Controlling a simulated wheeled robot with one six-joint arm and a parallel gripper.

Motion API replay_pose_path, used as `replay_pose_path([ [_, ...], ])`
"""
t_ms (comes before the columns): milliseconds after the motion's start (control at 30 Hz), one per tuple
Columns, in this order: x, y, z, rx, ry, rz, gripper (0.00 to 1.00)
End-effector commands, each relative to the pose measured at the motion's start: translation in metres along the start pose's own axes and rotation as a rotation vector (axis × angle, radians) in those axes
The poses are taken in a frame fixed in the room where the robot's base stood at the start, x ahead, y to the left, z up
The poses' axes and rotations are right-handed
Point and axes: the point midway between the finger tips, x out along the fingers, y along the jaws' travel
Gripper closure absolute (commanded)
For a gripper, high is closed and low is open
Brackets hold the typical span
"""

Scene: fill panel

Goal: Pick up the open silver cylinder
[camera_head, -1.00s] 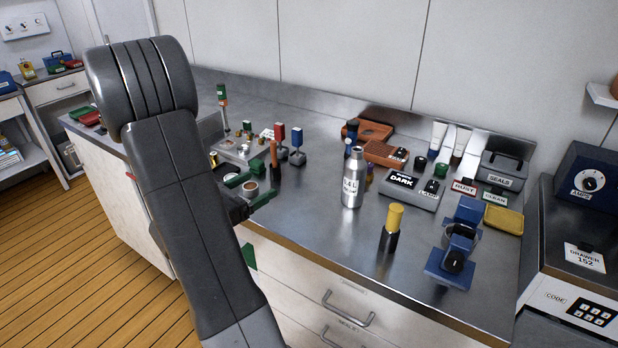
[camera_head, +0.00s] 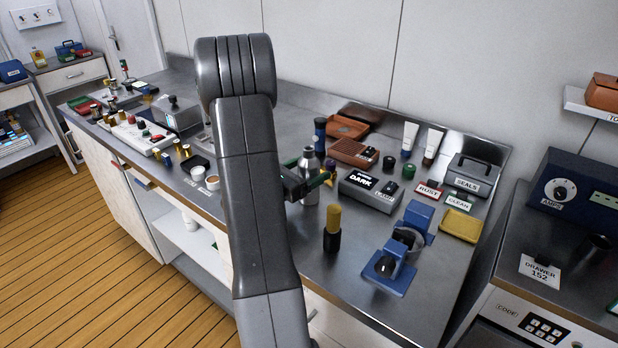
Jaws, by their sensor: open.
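The silver cylinder (camera_head: 308,158) is a metal bottle with a narrow neck. It stands upright on the metal counter, just right of my arm. Its top shows above my gripper (camera_head: 314,182) and part of its lower body shows below. My gripper has dark jaws with green fingers and is open at about the bottle's mid-height. The fingers cross in front of or beside the bottle; I cannot tell if they touch it or stand on both sides. The bottle's label and left side are hidden.
A yellow-topped black cylinder (camera_head: 332,228) stands close in front. A dark blue-topped cylinder (camera_head: 320,135) is behind the bottle, and a grey DARK box (camera_head: 370,191) is to its right. A blue clamp-like device (camera_head: 398,255) stands near the front edge. Bare counter (camera_head: 440,290) lies right of it.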

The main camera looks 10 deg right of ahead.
Motion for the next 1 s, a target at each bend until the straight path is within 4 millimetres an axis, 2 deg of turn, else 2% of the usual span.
replay_pose_path([
  [100,0.014,-0.001,0.002,0.000,-0.001,-0.002,0.21],
  [200,0.020,0.000,0.001,0.000,-0.001,-0.001,0.21],
  [433,0.020,0.000,0.001,0.000,-0.001,0.001,0.21],
  [467,0.020,0.000,0.001,0.000,-0.001,0.001,0.25],
  [700,0.020,0.000,0.001,0.001,-0.001,0.000,0.72],
  [800,0.020,0.000,0.002,0.002,-0.003,0.000,0.88],
  [1000,0.020,0.000,0.002,0.002,-0.003,0.000,0.88],
])
